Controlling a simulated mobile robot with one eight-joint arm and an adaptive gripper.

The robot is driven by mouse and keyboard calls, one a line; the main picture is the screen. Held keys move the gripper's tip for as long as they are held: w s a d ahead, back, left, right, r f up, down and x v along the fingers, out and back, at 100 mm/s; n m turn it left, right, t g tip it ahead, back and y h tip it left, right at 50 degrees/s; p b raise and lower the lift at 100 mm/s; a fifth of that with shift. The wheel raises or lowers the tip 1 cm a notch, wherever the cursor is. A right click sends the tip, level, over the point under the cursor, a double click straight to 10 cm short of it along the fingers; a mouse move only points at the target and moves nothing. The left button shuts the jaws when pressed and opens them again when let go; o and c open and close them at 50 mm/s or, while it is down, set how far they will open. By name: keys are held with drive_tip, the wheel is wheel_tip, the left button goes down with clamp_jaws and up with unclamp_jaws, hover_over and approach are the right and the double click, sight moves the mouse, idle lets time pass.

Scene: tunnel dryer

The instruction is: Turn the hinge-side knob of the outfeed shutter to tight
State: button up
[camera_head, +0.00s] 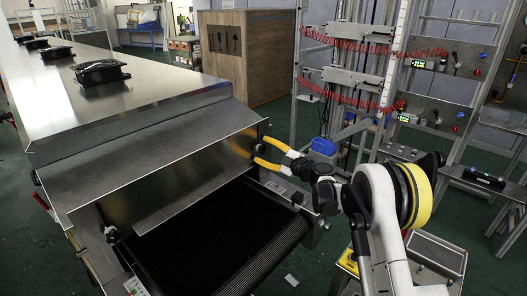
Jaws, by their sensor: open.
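The outfeed shutter (165,165) is the sloping metal flap across the end of the steel dryer, above the dark belt. A small dark knob (260,148) shows at the shutter's right end. My gripper (261,149), with yellow fingers, comes in from the right. Its fingers are apart, one above and one below this knob; whether they touch it I cannot tell. Another dark knob-like part (111,232) shows at the left end of the dryer mouth. Which knob is on the hinge side, and how either is set, is too small to tell.
The dark conveyor belt (205,235) runs out below the shutter. Metal racks (430,130) with red coiled hoses stand at the right. A wooden cabinet (245,60) stands behind. Green floor shows between.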

drive_tip(key=v, duration=1.2)
